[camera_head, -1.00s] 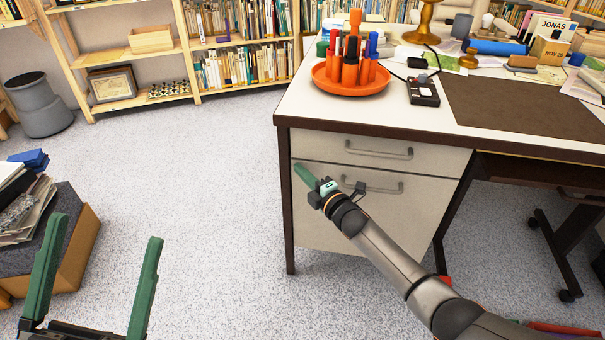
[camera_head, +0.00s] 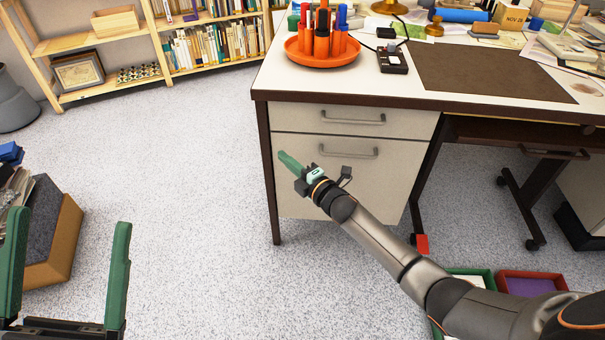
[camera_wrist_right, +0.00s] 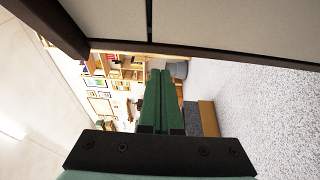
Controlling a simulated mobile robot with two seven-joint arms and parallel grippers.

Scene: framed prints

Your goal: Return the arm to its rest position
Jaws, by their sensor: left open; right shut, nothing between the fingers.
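My right arm (camera_head: 390,255) reaches in from the lower right of the head view. Its right gripper (camera_head: 285,157) is shut and empty, in front of the desk's drawer fronts. In the right wrist view the green fingers of the right gripper (camera_wrist_right: 160,75) lie together with nothing between them. My left gripper (camera_head: 65,240) is at the lower left of the head view, open and empty, its two green fingers wide apart above the floor.
The white desk (camera_head: 340,105) holds an orange tray (camera_head: 318,57) of pens and has two closed drawers. A box of papers (camera_head: 55,240) stands at left. Green and red bins (camera_head: 525,286) sit under my right arm. Carpet (camera_head: 180,170) between is clear.

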